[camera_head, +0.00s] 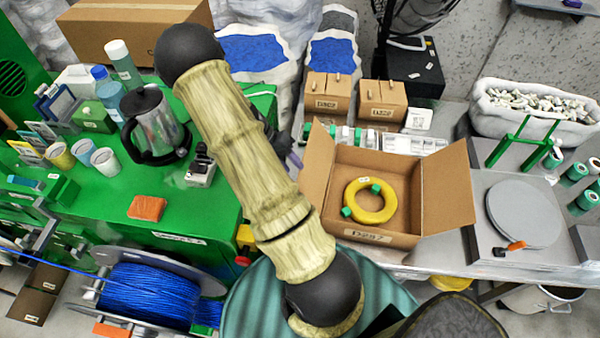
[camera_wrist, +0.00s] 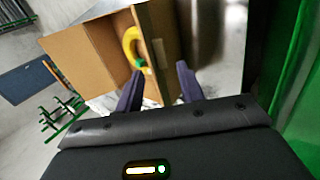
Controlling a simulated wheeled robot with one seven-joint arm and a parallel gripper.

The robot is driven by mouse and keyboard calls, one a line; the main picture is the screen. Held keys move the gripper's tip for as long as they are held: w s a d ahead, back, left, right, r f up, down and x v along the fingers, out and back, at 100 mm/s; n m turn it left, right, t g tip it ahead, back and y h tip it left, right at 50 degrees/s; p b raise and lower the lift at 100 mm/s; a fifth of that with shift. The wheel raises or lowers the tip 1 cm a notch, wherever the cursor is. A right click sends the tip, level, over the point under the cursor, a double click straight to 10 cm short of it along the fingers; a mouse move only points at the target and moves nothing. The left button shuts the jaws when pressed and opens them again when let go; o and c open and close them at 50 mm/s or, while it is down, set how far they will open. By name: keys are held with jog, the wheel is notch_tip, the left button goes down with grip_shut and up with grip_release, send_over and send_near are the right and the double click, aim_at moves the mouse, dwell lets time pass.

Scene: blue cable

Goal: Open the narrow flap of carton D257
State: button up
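Carton D257 (camera_head: 375,240) stands open on the grey bench, its label on the near wall. Its right flap (camera_head: 448,190) leans outward. Its left flap (camera_head: 316,168) stands up, tilted outward. A yellow coil (camera_head: 385,212) with green ends lies inside; the coil also shows in the wrist view (camera_wrist: 129,42). My gripper (camera_wrist: 159,90) is open, with two dark fingers apart. A brown flap (camera_wrist: 162,35) of the carton reaches down between them in the picture; I cannot tell whether they touch it. In the head view my arm hides most of the gripper.
Two small closed cartons (camera_head: 328,92) (camera_head: 382,100) stand behind the carton. A round grey plate (camera_head: 522,213) lies to its right. A green table (camera_head: 205,215) with a kettle (camera_head: 155,125) is at left. A blue cable spool (camera_head: 150,292) stands in front of it.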

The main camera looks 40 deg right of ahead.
aim_at(300, 175)
jog(key=p+x, duration=0.1)
jog(key=x, duration=0.4)
jog(key=shift+s+f, duration=0.2)
jog(key=shift+f, duration=0.1)
grip_shut()
